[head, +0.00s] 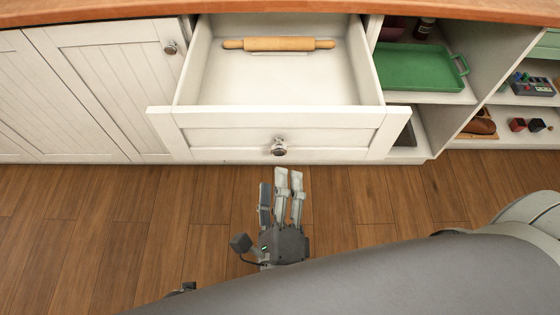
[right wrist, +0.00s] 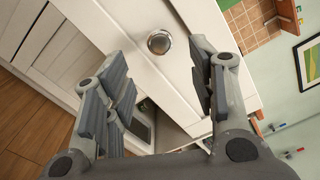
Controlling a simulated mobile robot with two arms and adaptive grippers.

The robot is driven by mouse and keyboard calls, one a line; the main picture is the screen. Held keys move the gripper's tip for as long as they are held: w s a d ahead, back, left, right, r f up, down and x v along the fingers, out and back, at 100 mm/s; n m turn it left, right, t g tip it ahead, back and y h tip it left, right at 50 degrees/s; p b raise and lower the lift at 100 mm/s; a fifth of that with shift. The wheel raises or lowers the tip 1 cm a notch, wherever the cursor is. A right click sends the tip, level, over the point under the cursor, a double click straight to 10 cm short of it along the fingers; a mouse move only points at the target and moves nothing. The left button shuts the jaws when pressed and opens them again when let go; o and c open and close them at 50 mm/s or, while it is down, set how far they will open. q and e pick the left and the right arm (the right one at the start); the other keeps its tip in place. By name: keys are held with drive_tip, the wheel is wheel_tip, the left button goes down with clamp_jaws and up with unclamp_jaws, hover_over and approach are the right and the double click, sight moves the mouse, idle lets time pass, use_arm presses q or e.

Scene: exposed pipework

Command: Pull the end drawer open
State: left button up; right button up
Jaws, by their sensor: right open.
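The white drawer (head: 282,125) is pulled out from the cabinet in the head view, and its inside shows. A round metal knob (head: 279,147) sits on the middle of its front. My right gripper (head: 281,178) is just in front of the drawer, below the knob in the picture, with its fingers pointing at the drawer front. In the right wrist view, the knob (right wrist: 159,42) shows beyond the spread fingers of my right gripper (right wrist: 157,72), with a gap on both sides. The gripper is open and empty.
A wooden rolling pin (head: 279,44) lies in the drawer towards the back. A closed cabinet door (head: 110,80) is on the left. Open shelves on the right hold a green tray (head: 420,68), a brown shoe (head: 480,124) and small items. The wooden floor (head: 130,215) in front is clear.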

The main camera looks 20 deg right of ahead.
drive_tip(key=v, duration=0.3)
drive_tip(key=shift+s+a, duration=0.15)
drive_tip(key=shift+s, duration=0.2)
